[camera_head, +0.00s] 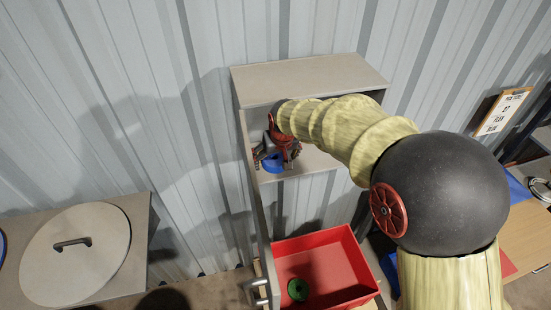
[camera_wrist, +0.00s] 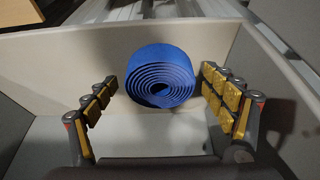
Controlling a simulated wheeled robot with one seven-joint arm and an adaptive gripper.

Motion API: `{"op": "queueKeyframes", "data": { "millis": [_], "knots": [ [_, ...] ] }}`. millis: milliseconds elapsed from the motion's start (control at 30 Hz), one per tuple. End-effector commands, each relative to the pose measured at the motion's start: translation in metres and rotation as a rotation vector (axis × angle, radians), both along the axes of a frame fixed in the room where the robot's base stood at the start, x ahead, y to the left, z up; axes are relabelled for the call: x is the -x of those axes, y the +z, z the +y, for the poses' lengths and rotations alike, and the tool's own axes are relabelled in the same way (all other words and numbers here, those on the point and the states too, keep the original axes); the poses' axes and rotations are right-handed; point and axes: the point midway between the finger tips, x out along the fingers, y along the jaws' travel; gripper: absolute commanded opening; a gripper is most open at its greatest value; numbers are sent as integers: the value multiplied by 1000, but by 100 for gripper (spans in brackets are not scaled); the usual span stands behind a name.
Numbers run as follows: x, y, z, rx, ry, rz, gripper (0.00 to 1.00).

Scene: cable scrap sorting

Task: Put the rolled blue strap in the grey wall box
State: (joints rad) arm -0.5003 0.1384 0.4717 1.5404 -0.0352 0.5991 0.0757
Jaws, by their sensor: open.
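The grey wall box (camera_head: 310,77) hangs on the corrugated wall with its front open. My gripper (camera_head: 275,160) reaches inside it, and my arm hides part of the interior. The rolled blue strap (camera_head: 273,163) is inside the box at my gripper. In the wrist view the rolled blue strap (camera_wrist: 160,78) shows its spiral side, between and slightly beyond the fingers of my gripper (camera_wrist: 165,92). The fingers are spread, with a visible gap on each side of the roll. I cannot tell whether the roll rests fully on the box floor.
A red bin (camera_head: 325,262) with a green roll (camera_head: 298,290) in it stands below the box. The box's open door (camera_head: 256,215) hangs toward the front on the left. A grey container with a round lid (camera_head: 75,255) is at the lower left.

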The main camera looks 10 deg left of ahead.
Motion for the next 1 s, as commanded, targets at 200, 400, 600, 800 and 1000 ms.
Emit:
{"op": "queueKeyframes", "data": {
  "millis": [200,400,600,800,1000],
  "knots": [
    [2,11,-1,-1,0,-3,84],
    [14,41,-7,-2,0,-4,84],
    [23,64,-11,0,0,-1,84],
    [26,72,-13,0,0,1,84],
    [28,76,-19,-1,-6,-2,84]
  ]
}}
